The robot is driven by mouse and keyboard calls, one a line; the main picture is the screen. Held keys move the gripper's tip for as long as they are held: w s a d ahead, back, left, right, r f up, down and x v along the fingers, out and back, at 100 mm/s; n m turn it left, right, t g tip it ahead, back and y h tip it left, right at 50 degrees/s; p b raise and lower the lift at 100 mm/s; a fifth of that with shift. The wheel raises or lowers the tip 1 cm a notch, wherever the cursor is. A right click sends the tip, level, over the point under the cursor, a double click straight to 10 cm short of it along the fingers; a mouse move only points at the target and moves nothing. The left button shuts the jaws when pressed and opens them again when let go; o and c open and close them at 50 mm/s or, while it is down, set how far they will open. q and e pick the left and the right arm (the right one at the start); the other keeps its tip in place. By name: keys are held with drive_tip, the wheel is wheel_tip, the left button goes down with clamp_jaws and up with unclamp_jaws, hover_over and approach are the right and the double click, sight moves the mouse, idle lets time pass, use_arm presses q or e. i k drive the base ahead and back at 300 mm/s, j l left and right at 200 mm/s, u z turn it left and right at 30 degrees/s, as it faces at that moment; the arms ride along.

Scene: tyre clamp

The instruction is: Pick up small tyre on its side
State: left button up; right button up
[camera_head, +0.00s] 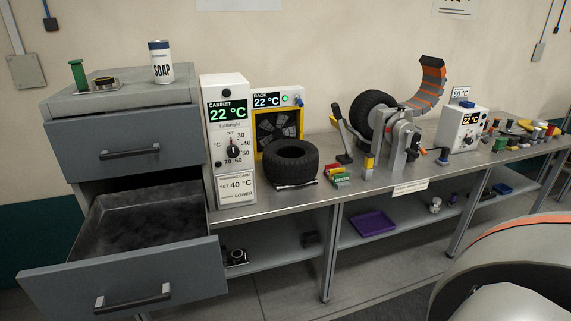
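A small black tyre (292,174) lies flat on its side on the metal bench, in front of a yellow-framed fan unit and right of the white cabinet controller. Its open centre faces up, and a thin rod lies along its front edge. A second black tyre (362,106) stands upright at a grey clamp (400,142) further right on the bench. Neither of my grippers is in view.
A grey drawer cabinet (120,107) stands left, its lower drawer (130,277) pulled open and empty. A white controller (230,130) reads 22 °C. Small coloured blocks (337,174) lie right of the flat tyre. A large rounded grey shape with an orange band (530,236) fills the lower right.

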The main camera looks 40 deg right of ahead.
sight(287, 162)
drive_tip(key=i+l, duration=0.1)
drive_tip(key=l, duration=0.45)
drive_tip(key=i+l, duration=0.1)
drive_tip(key=l, duration=1)
drive_tip(key=i+l, duration=0.15)
drive_tip(key=l, duration=0.4)
drive_tip(key=i+l, duration=0.1)
drive_tip(key=l, duration=0.45)
